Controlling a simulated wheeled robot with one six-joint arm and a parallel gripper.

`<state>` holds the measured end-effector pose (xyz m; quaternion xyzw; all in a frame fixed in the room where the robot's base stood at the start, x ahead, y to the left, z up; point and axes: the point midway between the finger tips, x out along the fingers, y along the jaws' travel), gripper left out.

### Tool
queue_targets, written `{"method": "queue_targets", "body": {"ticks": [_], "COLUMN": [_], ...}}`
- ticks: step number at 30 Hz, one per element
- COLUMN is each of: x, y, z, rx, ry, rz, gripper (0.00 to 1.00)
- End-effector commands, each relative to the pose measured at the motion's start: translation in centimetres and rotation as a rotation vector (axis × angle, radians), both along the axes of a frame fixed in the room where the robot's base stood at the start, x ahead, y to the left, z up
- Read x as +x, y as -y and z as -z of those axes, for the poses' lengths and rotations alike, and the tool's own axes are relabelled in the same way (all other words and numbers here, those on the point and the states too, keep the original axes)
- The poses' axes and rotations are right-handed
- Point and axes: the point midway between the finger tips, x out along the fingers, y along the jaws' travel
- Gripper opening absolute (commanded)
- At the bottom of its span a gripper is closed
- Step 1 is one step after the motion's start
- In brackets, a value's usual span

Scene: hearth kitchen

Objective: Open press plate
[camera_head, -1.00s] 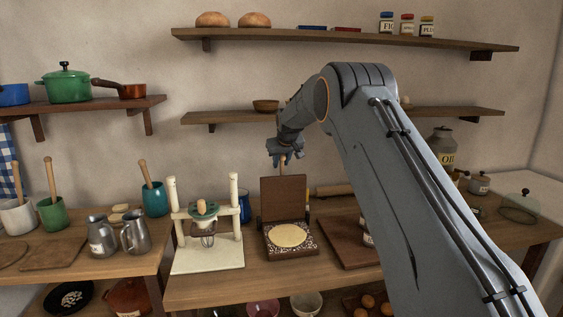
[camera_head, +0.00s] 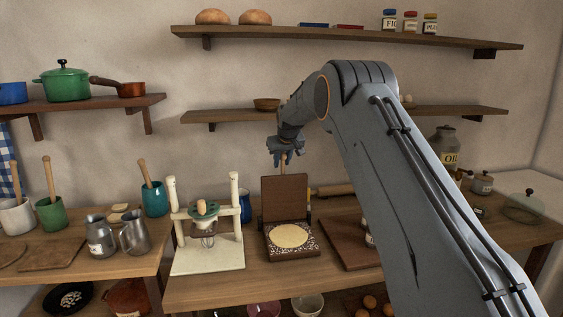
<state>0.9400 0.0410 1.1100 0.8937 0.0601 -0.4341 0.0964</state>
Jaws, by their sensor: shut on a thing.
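The press (camera_head: 292,254) stands on the wooden counter, with a pale round of dough (camera_head: 289,236) on its speckled lower plate. Its brown upper plate (camera_head: 285,197) stands raised, about upright, at the back of the base. My gripper (camera_head: 284,162) is above the plate's top edge, pointing down. It is shut on the press plate's wooden handle (camera_head: 283,165), of which only a small part shows; the fingers hide the rest.
A cream stand with two posts (camera_head: 236,205) is close at the left of the press. A dark wooden board (camera_head: 348,246) lies at the right, with a rolling pin (camera_head: 333,191) behind. A shelf (camera_head: 215,115) with a small bowl (camera_head: 266,105) is behind my gripper.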

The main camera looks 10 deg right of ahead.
Motion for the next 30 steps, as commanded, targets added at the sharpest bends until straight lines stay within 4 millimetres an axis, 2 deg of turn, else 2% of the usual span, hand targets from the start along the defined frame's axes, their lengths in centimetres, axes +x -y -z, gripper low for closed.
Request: {"method": "queue_targets", "body": {"ticks": [1, 6, 7, 9, 10, 22, 30], "x": [-0.4, -0.4, -0.4, -0.4, -0.4, -0.5, -2.6], "y": [0.0, 0.0, 0.0, -0.1, -0.1, -0.2, -0.1], "z": [1.3, 1.3, 1.3, 1.2, 1.1, -0.1, -2.7], "rx": [0.000, 0.000, 0.000, -0.001, -0.001, 0.000, 0.000], "ry": [-0.022, -0.022, -0.022, -0.020, -0.018, -0.006, -0.007], "rz": [-0.001, -0.001, -0.001, 0.000, -0.001, -0.001, -0.003], "gripper": [0.00, 0.00, 0.29, 0.41, 0.44, 0.44, 0.44]}}
